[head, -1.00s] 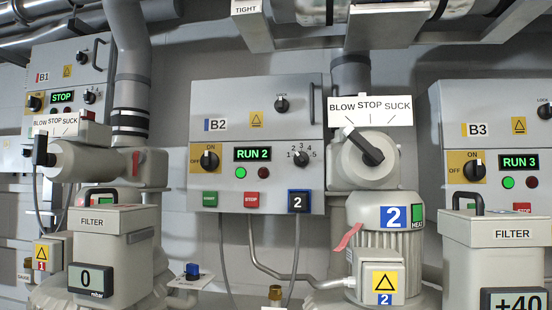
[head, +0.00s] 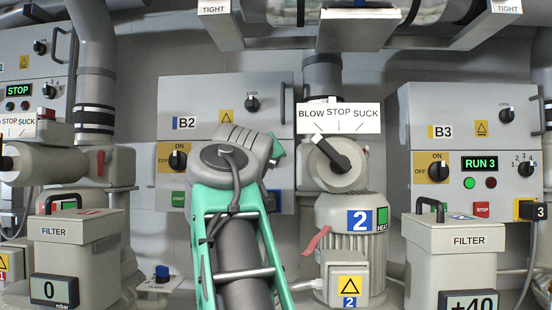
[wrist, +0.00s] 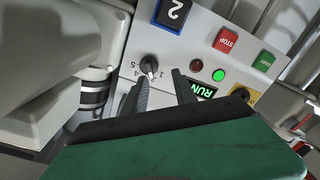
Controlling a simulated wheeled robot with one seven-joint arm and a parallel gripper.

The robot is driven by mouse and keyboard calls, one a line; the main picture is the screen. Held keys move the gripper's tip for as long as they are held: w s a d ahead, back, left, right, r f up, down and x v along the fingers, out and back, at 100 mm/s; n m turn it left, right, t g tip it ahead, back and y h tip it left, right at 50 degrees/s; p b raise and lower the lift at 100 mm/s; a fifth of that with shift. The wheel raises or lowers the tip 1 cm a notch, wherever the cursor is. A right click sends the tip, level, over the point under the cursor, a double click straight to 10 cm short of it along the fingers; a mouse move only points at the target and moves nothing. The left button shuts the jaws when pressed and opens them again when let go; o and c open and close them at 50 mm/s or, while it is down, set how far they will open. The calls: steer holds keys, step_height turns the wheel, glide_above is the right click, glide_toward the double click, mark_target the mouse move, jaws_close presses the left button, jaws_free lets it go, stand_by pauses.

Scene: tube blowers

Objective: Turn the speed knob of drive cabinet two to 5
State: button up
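Drive cabinet two, the grey box marked B2 (head: 200,92), is partly covered by my arm in the head view. Its speed knob and run display are hidden there. In the wrist view the black speed knob (wrist: 149,65) shows on the cabinet face, with small numbers around it. A white mark shows on the knob, but I cannot tell which number it points at. My gripper (wrist: 159,77) is open and empty, its two dark fingers apart. The fingertips are close to the knob, one on either side of its line; contact is not visible.
In the wrist view the blue-framed 2 plate (wrist: 172,12), the red stop button (wrist: 226,40), the green start button (wrist: 265,60) and a lit green lamp (wrist: 219,75) are near the knob. Blower two's valve lever (head: 333,152) is right of my arm.

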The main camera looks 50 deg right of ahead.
steer(key=shift+h, duration=0.3)
steer(key=w+d, duration=0.1)
steer(key=d, duration=0.1)
steer(key=w+d+r+p, duration=0.1)
steer(key=d, duration=0.1)
steer(key=w+d+p, duration=0.1)
steer(key=d, duration=0.1)
steer(key=shift+w+d+r, duration=0.35)
steer(key=shift+w+d, duration=0.05)
jaws_close()
